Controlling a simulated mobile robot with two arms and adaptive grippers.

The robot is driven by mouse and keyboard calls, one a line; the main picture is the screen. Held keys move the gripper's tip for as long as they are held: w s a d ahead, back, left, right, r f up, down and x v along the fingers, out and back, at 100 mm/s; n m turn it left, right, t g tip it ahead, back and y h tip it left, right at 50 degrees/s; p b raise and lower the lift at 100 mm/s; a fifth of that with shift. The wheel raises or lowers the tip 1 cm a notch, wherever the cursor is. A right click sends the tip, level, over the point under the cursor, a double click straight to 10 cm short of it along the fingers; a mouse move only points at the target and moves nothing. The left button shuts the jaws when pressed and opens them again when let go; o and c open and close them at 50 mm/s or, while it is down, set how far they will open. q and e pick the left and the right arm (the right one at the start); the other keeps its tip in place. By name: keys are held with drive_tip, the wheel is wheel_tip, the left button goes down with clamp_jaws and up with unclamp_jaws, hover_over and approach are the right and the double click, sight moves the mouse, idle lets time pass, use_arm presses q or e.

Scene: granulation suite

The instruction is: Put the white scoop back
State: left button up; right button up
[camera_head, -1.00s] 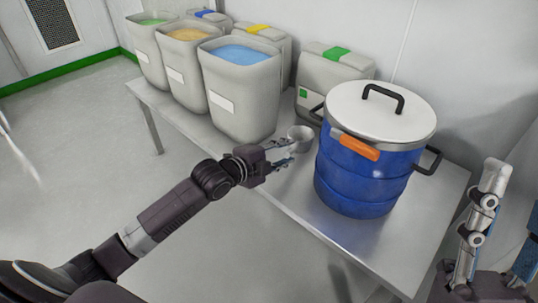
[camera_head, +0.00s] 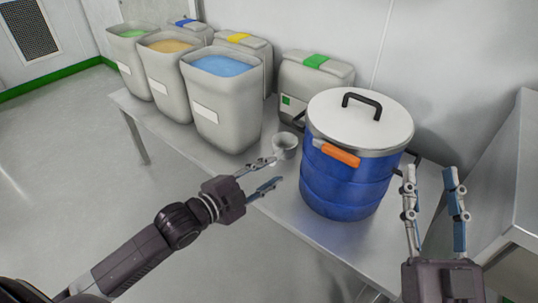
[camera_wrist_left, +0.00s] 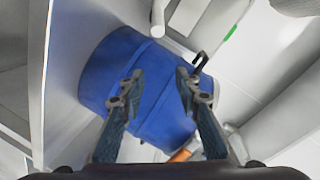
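The white scoop (camera_head: 285,146) shows as a small pale cup on the steel table (camera_head: 283,205), between the bin of blue powder and the blue drum. My left gripper (camera_head: 276,172) is open in front of the scoop. One fingertip looks very near the scoop's lower edge; I cannot tell whether it touches. In the left wrist view, the open fingers (camera_wrist_left: 157,88) have nothing between them, with the blue drum (camera_wrist_left: 125,75) behind. A pale rod and rounded shape at the top there may be the scoop. My right gripper (camera_head: 430,175) is open and empty, right of the drum.
The blue drum (camera_head: 345,185) has a white lid, a black handle and an orange grip. Open bins hold blue (camera_head: 222,110), orange (camera_head: 172,80) and green (camera_head: 132,60) powder. A closed canister with a green tab (camera_head: 312,80) stands behind. Bare table lies in front of the drum.

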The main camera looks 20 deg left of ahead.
use_arm(q)
drive_tip(key=s+d+r+n+t, duration=0.3)
drive_tip(key=s+r+n+t, duration=0.1)
drive_tip(key=r, duration=0.5)
drive_tip(key=s+d+r+n+t, duration=0.3)
drive_tip(key=s+r+n, duration=0.3)
drive_tip(key=r+n, duration=0.3)
drive_tip(key=shift+s+r+t+y, duration=0.25)
drive_tip(key=shift+t+y, duration=0.05)
drive_tip(key=shift+t, duration=0.2)
drive_tip(key=shift+d, duration=0.1)
